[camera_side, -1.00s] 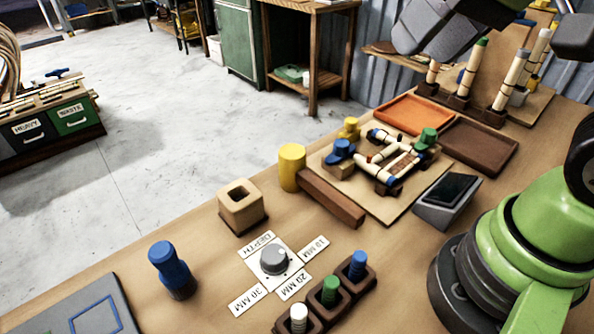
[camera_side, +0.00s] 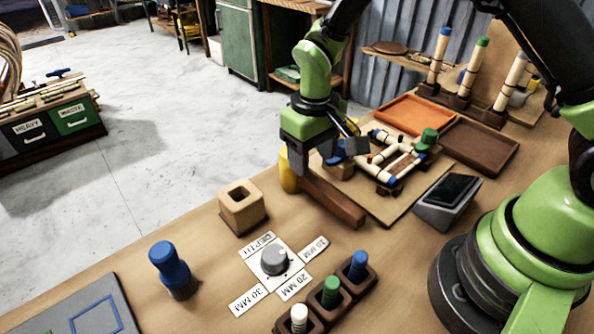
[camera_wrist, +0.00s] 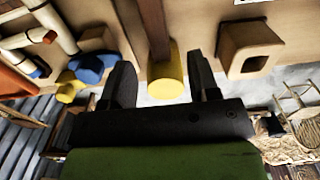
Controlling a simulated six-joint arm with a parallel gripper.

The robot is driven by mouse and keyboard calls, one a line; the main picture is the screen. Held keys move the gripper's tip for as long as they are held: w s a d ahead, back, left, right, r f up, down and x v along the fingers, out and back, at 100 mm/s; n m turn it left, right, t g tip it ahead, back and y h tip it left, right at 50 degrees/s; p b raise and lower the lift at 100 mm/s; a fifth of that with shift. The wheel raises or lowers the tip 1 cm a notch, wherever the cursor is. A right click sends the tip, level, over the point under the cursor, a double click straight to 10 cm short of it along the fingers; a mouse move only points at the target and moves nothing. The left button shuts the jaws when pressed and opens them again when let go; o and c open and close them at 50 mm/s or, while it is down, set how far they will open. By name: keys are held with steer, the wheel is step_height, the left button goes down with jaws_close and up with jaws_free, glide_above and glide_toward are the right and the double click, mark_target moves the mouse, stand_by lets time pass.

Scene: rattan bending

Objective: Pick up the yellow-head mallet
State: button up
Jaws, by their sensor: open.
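The yellow-head mallet lies on the bench with its yellow cylinder head (camera_side: 288,172) at the left and its brown handle (camera_side: 338,205) running toward the lower right. My gripper (camera_side: 308,165) is over the head end and hides much of the head in the side view. In the wrist view the yellow head (camera_wrist: 166,80) and part of the brown handle (camera_wrist: 153,25) show between the two dark fingers (camera_wrist: 160,85), with a gap on each side. The gripper is open and empty. I cannot tell its exact height over the mallet.
A wooden block with a square hole (camera_side: 243,204) stands left of the mallet. A rattan frame jig (camera_side: 395,160) with blue and green knobs lies close on the right. A grey dial (camera_side: 275,259) and a peg rack (camera_side: 328,298) are in front.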

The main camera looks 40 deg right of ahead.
mark_target(313, 179)
steer(key=f, duration=0.7)
steer(key=shift+s+d, duration=0.1)
steer(key=shift+s, duration=0.1)
steer(key=shift+c, duration=0.2)
jaws_close()
